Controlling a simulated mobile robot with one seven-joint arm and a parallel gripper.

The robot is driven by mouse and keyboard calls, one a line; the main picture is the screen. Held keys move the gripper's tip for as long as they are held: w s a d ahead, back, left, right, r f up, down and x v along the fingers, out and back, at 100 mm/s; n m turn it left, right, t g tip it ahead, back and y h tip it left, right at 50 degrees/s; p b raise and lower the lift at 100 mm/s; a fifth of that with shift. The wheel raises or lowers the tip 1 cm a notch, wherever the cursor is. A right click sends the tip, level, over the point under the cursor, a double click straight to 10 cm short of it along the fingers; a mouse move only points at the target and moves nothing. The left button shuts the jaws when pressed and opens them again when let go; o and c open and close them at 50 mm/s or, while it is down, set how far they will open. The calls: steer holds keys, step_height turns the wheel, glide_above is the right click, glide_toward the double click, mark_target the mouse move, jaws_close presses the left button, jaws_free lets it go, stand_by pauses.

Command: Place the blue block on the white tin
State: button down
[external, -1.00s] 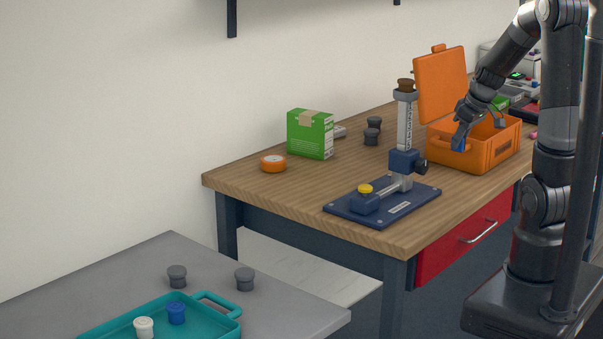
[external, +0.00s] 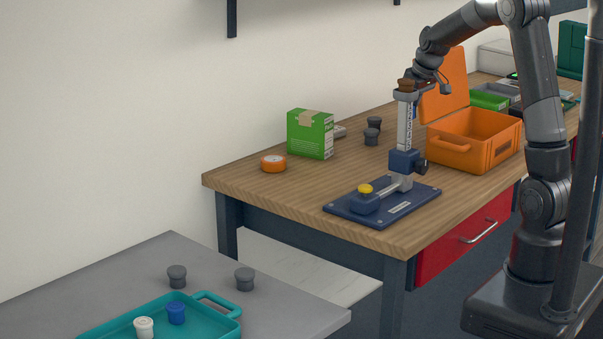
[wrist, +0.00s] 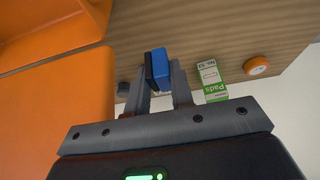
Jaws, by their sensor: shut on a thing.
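My gripper (wrist: 160,76) is shut on a blue block (wrist: 160,64), which shows between the two grey fingers in the wrist view. In the external view my gripper (external: 420,84) is near the top of the upright gauge post, and the block is mostly or wholly hidden there. No plain white tin is clear. A small white lidded pot (external: 143,327) stands in the teal tray at the lower left, far from my gripper; I cannot tell whether it is the tin.
The gauge stand (external: 405,130), with a brown cap on top, is close to the gripper. An open orange case (external: 470,150) stands on the wooden bench. A green box (external: 310,135) and orange tin (external: 273,163) are further left. A blue pot (external: 176,313) stands in the teal tray (external: 215,324).

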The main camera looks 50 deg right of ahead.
steer(key=w+a, duration=0.3)
steer(key=w, duration=0.6)
glide_above(336, 129)
steer(key=shift+w+d+f, duration=0.1)
steer(key=shift+f, duration=5.15)
steer(key=shift+f, duration=0.1)
steer(key=c, duration=1.3)
jaws_free()
steer(key=shift+o, duration=0.2)
